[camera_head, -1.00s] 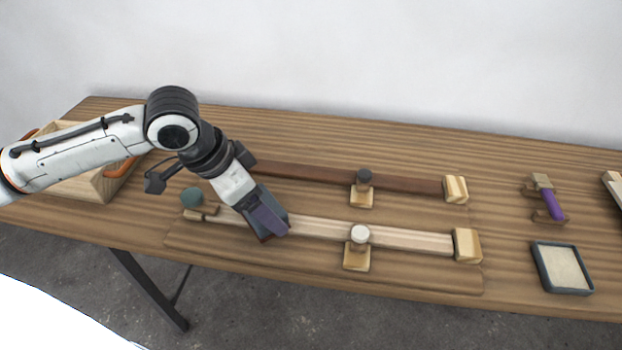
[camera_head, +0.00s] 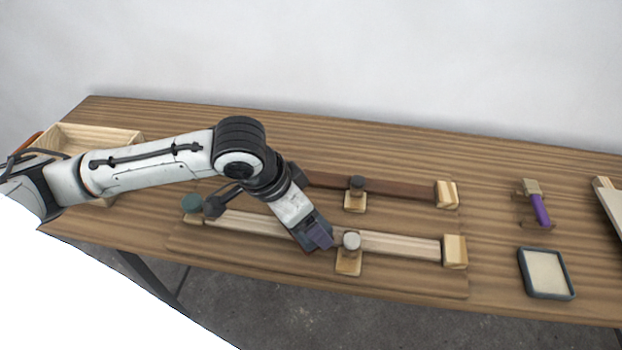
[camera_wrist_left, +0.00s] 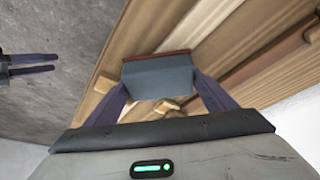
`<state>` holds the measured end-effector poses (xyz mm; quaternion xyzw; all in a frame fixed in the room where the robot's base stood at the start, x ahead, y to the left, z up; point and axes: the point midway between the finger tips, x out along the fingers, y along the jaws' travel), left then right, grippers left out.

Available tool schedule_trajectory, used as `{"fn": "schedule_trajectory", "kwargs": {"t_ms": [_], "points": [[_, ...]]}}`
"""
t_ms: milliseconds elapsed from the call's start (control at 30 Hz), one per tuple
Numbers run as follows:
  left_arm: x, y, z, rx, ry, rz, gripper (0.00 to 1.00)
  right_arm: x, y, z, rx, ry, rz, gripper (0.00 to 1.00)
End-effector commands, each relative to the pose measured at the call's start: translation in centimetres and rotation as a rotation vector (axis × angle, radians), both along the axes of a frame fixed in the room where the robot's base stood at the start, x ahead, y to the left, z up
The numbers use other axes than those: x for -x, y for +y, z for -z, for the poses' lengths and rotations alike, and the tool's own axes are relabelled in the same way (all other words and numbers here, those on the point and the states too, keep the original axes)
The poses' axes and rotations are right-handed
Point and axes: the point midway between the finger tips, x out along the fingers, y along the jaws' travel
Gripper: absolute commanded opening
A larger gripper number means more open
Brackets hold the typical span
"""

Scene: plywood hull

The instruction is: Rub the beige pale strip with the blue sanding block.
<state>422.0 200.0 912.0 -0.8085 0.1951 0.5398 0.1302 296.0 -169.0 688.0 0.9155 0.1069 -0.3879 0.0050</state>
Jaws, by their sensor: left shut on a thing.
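The beige pale strip (camera_head: 400,245) lies along the front of the bench, running left to right, with a white-knobbed clamp (camera_head: 351,241) across it. My left gripper (camera_head: 318,238) is over the strip just left of this clamp, pointing down. It is shut on the blue sanding block (camera_wrist_left: 158,80), which has a reddish-brown edge and sits between the purple fingers in the wrist view. The block is mostly hidden in the head view. I cannot tell whether it touches the strip. My right gripper (camera_wrist_left: 50,63) shows at the left of the wrist view, fingers apart and empty.
A dark brown strip (camera_head: 405,190) with a dark-knobbed clamp (camera_head: 356,184) lies behind. Wooden end blocks (camera_head: 455,251) hold the strips' right ends. A purple-handled tool (camera_head: 540,210) and a shallow grey-rimmed tray (camera_head: 522,262) lie right. A wooden box (camera_head: 95,134) stands left.

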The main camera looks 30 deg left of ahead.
Motion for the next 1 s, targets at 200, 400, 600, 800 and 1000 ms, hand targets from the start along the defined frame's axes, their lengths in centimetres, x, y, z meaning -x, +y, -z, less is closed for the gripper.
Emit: {"fn": "schedule_trajectory", "kwargs": {"t_ms": [200,400,600,800,1000], "points": [[0.0,0.0,-2.9,0.000,-0.001,0.001,0.57,0.1,0.0,0.1,0.000,0.001,0.000,0.42],[-0.1,0.0,-4.7,0.001,-0.004,0.001,0.57,0.1,0.0,0.1,0.000,0.002,0.000,0.42],[0.0,0.0,-6.6,0.001,-0.003,0.000,0.57,0.1,0.0,0.1,0.001,0.003,0.000,0.42],[0.0,0.1,-8.0,0.001,-0.003,0.000,0.57,0.1,0.0,0.1,0.000,0.003,0.000,0.42],[0.1,0.1,-8.3,0.000,-0.001,0.000,0.57,0.1,0.0,0.1,0.000,0.004,0.000,0.42]]}}
